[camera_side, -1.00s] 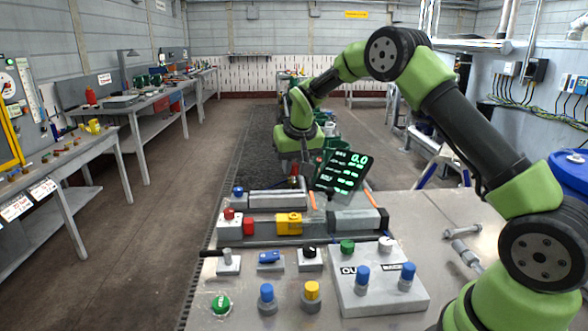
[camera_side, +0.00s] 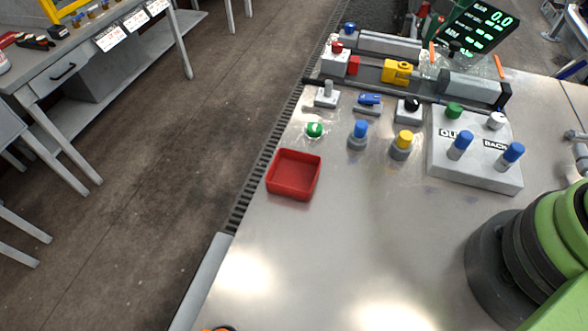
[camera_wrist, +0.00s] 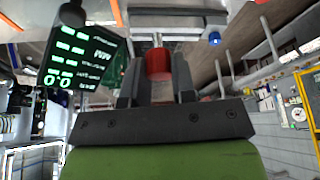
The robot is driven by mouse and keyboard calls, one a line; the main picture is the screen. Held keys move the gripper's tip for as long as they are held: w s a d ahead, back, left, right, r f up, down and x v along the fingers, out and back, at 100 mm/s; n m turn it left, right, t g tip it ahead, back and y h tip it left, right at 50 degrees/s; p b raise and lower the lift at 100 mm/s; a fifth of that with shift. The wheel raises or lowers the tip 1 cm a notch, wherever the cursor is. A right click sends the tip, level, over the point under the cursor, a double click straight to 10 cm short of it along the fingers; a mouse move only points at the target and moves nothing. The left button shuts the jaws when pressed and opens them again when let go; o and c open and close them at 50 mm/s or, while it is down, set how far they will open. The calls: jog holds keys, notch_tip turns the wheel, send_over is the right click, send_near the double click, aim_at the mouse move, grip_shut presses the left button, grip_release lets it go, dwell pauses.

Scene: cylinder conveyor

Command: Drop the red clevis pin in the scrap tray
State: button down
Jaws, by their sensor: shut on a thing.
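In the wrist view my gripper (camera_wrist: 157,78) has its two dark fingers closed on the sides of a red cylindrical piece, the red clevis pin (camera_wrist: 158,62). The lower part of the pin is hidden between the fingers. The scrap tray (camera_side: 293,175), a shallow red square tray, lies on the near left of the metal bench in the side view. It looks empty. The tray is not seen in the wrist view. Most of my arm is outside the side view, so the distance from gripper to tray cannot be told.
A grey control box (camera_side: 475,150) with coloured knobs stands right of the tray. Several buttons, including a green one (camera_side: 314,129), sit behind it. A yellow block (camera_side: 397,71) and a tilted display (camera_side: 475,30) are at the back. The bench front is clear.

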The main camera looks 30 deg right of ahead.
dwell(0.3)
jog(key=s+a+f, duration=0.1)
jog(key=s+a, duration=0.3)
jog(key=a, duration=0.7)
jog(key=s+a+f, duration=0.1)
jog(key=s+a, duration=0.3)
jog(key=a, duration=0.7)
jog(key=s+a+f, duration=0.1)
jog(key=s+a, duration=0.4)
jog(key=a, duration=0.6)
notch_tip(320, 180, down, 6)
jog(key=shift+w+d+r, duration=0.1)
jog(key=shift+d+r, duration=0.05)
jog(key=shift+r, duration=0.1)
jog(key=c, duration=0.9)
grip_release()
jog(key=shift+o, duration=0.2)
